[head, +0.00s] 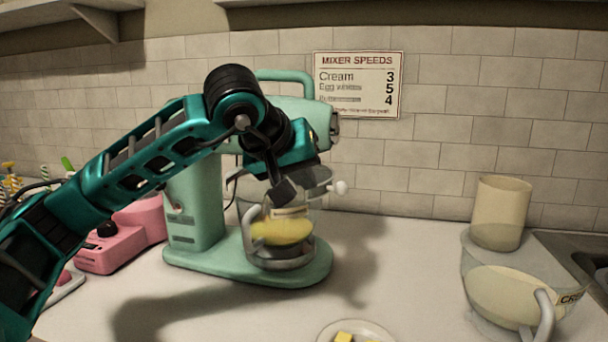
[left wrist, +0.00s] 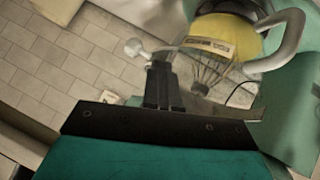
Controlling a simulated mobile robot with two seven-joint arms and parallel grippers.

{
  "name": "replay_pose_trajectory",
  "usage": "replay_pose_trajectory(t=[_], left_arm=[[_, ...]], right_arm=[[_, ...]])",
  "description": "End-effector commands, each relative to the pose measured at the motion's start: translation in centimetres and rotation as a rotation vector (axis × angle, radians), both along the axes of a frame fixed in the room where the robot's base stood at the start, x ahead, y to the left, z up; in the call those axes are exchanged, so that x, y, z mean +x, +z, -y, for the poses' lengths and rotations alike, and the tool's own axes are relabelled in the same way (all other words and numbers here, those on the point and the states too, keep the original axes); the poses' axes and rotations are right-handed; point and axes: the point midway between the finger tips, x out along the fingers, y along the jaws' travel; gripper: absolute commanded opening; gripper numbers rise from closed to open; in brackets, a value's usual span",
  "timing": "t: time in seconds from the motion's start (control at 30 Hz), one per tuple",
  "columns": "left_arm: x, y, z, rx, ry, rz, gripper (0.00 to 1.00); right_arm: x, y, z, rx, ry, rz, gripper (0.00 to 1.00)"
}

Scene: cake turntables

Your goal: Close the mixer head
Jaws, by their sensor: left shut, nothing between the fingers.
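The mint-green stand mixer (head: 200,205) stands on the counter near the back wall. Its head (head: 310,112) looks close to level over the bowl, with my left arm covering much of its side. A clear bowl (head: 285,255) with yellow contents and a grey handle sits on the mixer base. My left gripper (head: 285,195) is shut and empty, pointing down in front of the head, near the bowl rim. In the left wrist view, the shut fingers (left wrist: 165,85) are beside a wire whisk (left wrist: 210,75) and a white knob (left wrist: 135,47). Contact cannot be told.
A pink appliance (head: 125,235) stands left of the mixer. A large bowl (head: 510,295) and a cream canister (head: 500,212) are at the right. A small plate (head: 325,333) with yellow pieces is at the front. A speed sign (head: 358,84) hangs behind.

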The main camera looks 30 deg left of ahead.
Motion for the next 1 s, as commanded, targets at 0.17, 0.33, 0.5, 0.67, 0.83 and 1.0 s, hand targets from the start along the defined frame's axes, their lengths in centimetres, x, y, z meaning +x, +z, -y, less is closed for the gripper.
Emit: replay_pose_trajectory(t=[0.17,0.33,0.5,0.67,0.83,1.0], left_arm=[[-0.2,0.2,0.2,0.002,-0.005,-0.023,0.0],[-0.6,3.5,0.0,0.002,-0.003,-0.008,0.0],[-2.8,6.3,0.6,0.003,-0.006,0.005,0.0],[-5.1,8.8,1.4,0.002,-0.005,0.006,0.0],[-6.8,10.6,1.9,0.001,-0.004,0.004,0.0],[-7.5,11.1,2.1,0.002,-0.003,0.003,0.0]], right_arm=[[0.0,0.8,0.2,-0.001,-0.005,0.002,0.43],[-0.4,2.2,0.9,-0.008,-0.024,0.005,0.43],[-1.1,1.1,1.6,-0.023,-0.036,-0.01,0.43],[-1.1,1.3,1.6,-0.025,-0.036,-0.01,0.43],[-1.1,1.6,1.7,-0.025,-0.036,-0.003,0.43],[-1.1,1.6,1.7,-0.026,-0.036,-0.005,0.43]])
